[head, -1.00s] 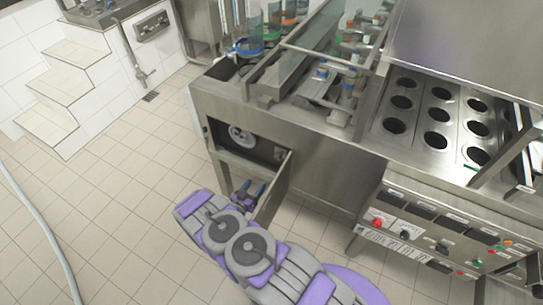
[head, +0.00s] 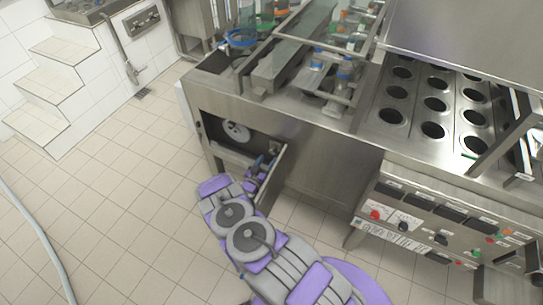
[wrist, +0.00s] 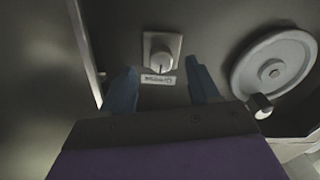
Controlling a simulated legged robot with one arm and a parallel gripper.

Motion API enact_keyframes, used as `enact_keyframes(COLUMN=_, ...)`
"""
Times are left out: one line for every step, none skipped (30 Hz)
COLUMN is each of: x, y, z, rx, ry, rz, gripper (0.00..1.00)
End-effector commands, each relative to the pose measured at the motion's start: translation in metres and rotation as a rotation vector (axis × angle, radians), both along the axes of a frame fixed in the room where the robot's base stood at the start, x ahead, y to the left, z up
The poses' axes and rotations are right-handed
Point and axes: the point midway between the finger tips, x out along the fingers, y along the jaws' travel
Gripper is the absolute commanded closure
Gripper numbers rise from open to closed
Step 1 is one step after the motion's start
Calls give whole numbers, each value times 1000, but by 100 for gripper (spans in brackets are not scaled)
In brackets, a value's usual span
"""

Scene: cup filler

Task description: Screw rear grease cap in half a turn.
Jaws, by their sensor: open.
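The grease cap (wrist: 161,55) is a grey knob on a square plate, above a small label (wrist: 158,79) whose text I cannot read clearly. It sits on the dark inner wall of the open cabinet. My gripper (wrist: 161,68) is open in the wrist view, its blue fingers to the lower left and lower right of the cap, with nothing held. The cap appears ahead of the fingertips, and I see no contact. In the head view my gripper (head: 262,165) is at the cabinet opening, partly hidden by the open door and my arm.
A pale handwheel (wrist: 273,68) is close to the right finger; it also shows in the head view (head: 236,132). A small knob (wrist: 261,104) sits below it. The open cabinet door (head: 272,182) stands right of my gripper. Tiled floor (head: 120,190) lies clear on the left.

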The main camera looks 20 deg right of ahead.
Motion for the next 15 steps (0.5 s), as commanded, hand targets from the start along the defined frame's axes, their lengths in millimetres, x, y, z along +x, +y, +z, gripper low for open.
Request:
enact_keyframes(x=6, y=-8, z=-1, rx=-1, ry=-3, rz=0, gripper=40)
enact_keyframes(x=9, y=-12, z=-1, rx=-1, ry=-4, rz=-1, gripper=40)
enact_keyframes(x=13, y=-17, z=0, rx=-2, ry=-5, rz=-1, gripper=40)
enact_keyframes(x=16, y=-20, z=0, rx=-2, ry=-5, rz=-1, gripper=40)
enact_keyframes(x=18, y=-23, z=-1, rx=0, ry=-4, rz=0, gripper=40)
enact_keyframes(x=21, y=-27, z=-1, rx=0, ry=-2, rz=0, gripper=40)
enact_keyframes(x=23, y=-29, z=-1, rx=1, ry=-1, rz=1, gripper=40)
enact_keyframes(x=25, y=-31, z=-1, rx=2, ry=-1, rz=2, gripper=40)
enact_keyframes(x=27, y=-34, z=-1, rx=1, ry=-1, rz=1, gripper=40)
enact_keyframes(x=27, y=-36, z=-1, rx=1, ry=-1, rz=1, gripper=40)
enact_keyframes(x=28, y=-37, z=-1, rx=1, ry=-1, rz=1, gripper=40)
enact_keyframes(x=29, y=-38, z=-1, rx=1, ry=-1, rz=1, gripper=40)
enact_keyframes(x=30, y=-39, z=0, rx=0, ry=0, rz=1, gripper=40)
enact_keyframes(x=30, y=-39, z=0, rx=-1, ry=0, rz=1, gripper=40)
enact_keyframes(x=31, y=-39, z=0, rx=-1, ry=0, rz=1, gripper=40)
